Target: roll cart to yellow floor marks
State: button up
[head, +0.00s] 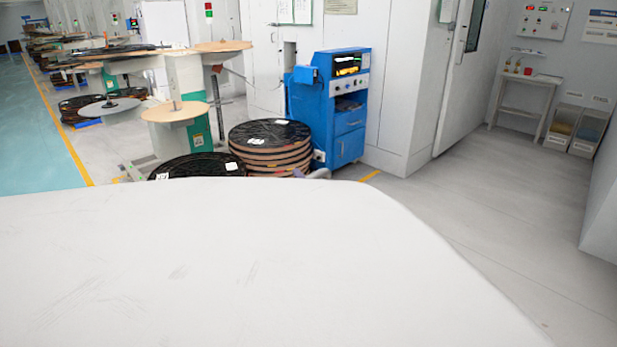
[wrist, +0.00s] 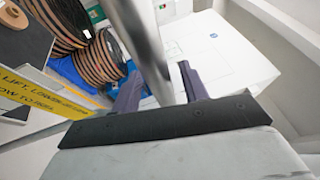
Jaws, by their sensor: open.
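In the wrist view my gripper (wrist: 158,74) is open, with its two dark fingers apart. A pale metal bar (wrist: 142,38) runs between or just past the fingers; I cannot tell whether it touches them. A yellow panel with black lettering (wrist: 40,92) shows at the left of that view. Whether bar and panel belong to the cart is unclear. My gripper does not show in the head view, and no whole cart is recognisable.
A large white surface fills the head view's foreground and hides the near floor. A blue machine (head: 340,112) stands beside stacked dark reels (head: 268,150). Rewind stations (head: 175,110) line the left, beside a yellow floor line (head: 72,150). Grey floor at right (head: 480,210) is clear.

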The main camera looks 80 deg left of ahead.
jog(key=b+v, duration=0.1)
jog(key=v, duration=1.1)
